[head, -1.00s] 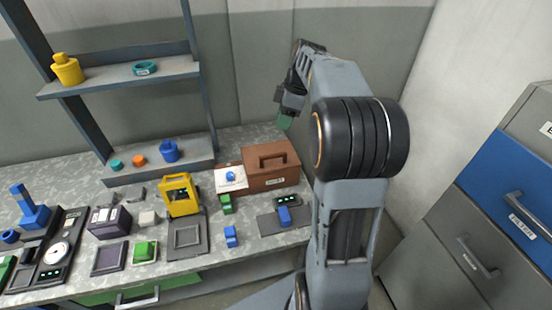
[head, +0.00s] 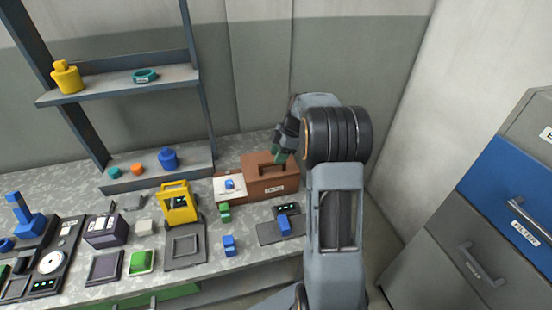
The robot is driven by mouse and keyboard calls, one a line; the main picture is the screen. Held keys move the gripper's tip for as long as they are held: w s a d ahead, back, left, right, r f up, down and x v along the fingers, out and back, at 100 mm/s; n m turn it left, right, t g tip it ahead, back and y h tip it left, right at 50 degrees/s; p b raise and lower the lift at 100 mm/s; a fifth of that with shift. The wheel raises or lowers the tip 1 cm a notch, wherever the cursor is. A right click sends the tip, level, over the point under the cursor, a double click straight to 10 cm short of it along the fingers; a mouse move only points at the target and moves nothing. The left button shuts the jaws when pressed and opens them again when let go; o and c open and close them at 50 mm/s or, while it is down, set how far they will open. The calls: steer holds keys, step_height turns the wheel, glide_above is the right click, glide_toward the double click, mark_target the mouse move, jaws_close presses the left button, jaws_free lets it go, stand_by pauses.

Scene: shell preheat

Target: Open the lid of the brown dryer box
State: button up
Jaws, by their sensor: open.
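The brown dryer box (head: 276,187) stands at the back right of the bench, its lid (head: 256,163) shut, with a raised handle (head: 267,165) on top and a small label on its front. My gripper (head: 280,154) is open and points down just over the right part of the lid, at the right end of the handle. Its fingertips partly hide that end. I cannot tell whether they touch the handle.
A white panel with a blue knob (head: 229,184) adjoins the box's left side. A yellow frame device (head: 178,204) stands further left. Grey shelving rises behind.

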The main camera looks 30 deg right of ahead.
steer(key=shift+x, duration=1.15)
jaws_close()
